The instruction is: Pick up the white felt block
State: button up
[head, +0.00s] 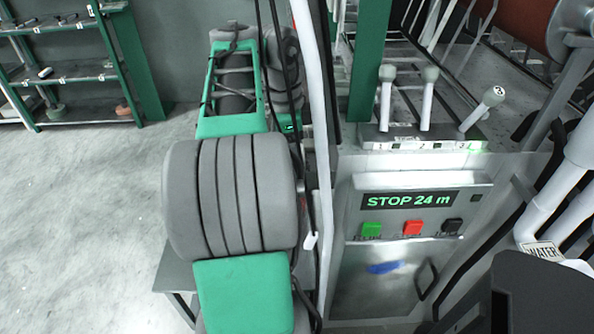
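I cannot pick out the white felt block with certainty. A small pale piece (45,72) lies on the middle level of the shelf rack at the upper left, too small to identify. Another small white piece (310,240) sits by the machine's left edge, beside the grey rolls, and I cannot tell what it is. My gripper is not in view.
Concrete floor (80,220) is clear at left.

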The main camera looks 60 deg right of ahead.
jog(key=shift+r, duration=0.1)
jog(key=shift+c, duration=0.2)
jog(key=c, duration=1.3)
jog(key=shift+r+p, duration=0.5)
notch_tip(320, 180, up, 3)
jog(key=p, duration=0.2)
jog(key=shift+p, duration=0.3)
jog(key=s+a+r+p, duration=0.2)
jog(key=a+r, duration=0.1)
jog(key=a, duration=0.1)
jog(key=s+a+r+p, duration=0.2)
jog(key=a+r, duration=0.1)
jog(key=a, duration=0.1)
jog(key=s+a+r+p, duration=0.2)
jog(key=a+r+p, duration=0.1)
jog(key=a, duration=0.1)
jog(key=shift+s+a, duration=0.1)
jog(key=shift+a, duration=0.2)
